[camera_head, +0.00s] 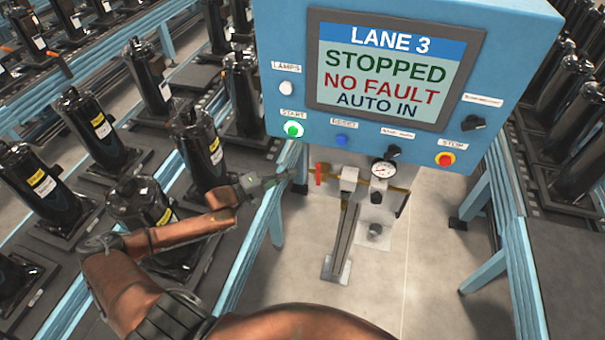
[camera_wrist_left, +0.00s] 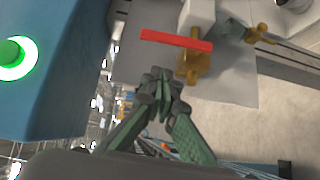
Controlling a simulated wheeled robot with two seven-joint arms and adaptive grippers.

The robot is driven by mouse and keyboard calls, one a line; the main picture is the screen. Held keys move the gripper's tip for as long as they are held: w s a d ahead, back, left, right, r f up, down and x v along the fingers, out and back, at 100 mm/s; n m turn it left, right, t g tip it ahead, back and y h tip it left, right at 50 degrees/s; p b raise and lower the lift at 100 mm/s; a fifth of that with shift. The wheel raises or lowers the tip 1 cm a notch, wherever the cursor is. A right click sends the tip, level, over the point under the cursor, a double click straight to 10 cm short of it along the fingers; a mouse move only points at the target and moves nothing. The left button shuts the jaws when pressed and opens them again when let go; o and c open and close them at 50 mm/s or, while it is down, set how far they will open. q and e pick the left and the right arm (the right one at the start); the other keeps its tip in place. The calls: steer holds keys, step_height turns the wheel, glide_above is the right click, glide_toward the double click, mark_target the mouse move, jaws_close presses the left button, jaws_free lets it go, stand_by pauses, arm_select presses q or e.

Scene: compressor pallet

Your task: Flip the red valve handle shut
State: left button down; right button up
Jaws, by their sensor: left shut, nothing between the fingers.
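The red valve handle (camera_head: 319,174) sits on a brass valve at the left end of the pipe fittings below the control box. In the left wrist view the red handle (camera_wrist_left: 176,40) is a flat bar lying across the brass valve body (camera_wrist_left: 193,66). My left gripper (camera_head: 300,180) is just left of the handle in the head view. Its fingers (camera_wrist_left: 158,82) are shut and empty, a little short of the bar in the wrist view. I cannot tell whether they touch it. My right gripper is not in view.
The blue control box (camera_head: 540,45) hangs above the valve, its screen (camera_head: 385,65) reading STOPPED, NO FAULT. A round gauge (camera_head: 382,169) is right of the valve. Black compressors (camera_head: 95,130) stand on the left conveyor. Open floor (camera_head: 420,270) lies below.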

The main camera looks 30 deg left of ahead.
arm_select(q)
steer(key=b+v, duration=0.1)
steer(key=v, duration=0.6)
steer(key=shift+s+f, duration=0.2)
steer(key=shift+a, duration=0.1)
